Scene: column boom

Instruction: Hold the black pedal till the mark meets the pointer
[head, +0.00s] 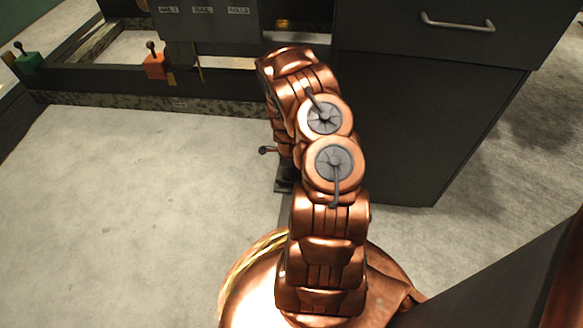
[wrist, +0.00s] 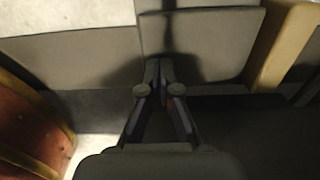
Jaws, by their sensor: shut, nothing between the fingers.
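My gripper (wrist: 158,70) is shut and empty in the wrist view, with its fingertips together over a flat dark grey plate (wrist: 208,38). The plate may be the black pedal, and a shadow falls across it. I cannot tell whether the fingertips touch it. In the head view my copper arm hides the gripper. A small dark piece (head: 284,186) shows low beside the arm, but I cannot tell what it is. I cannot make out the mark or the pointer for certain in either view.
An orange block with a lever (head: 154,66) and a green one (head: 29,62) sit on the dark frame at left. A dark cabinet (head: 420,135) with a handle (head: 457,23) stands right of my arm. A tan bar (wrist: 284,45) is right of the plate. Floor at left is clear.

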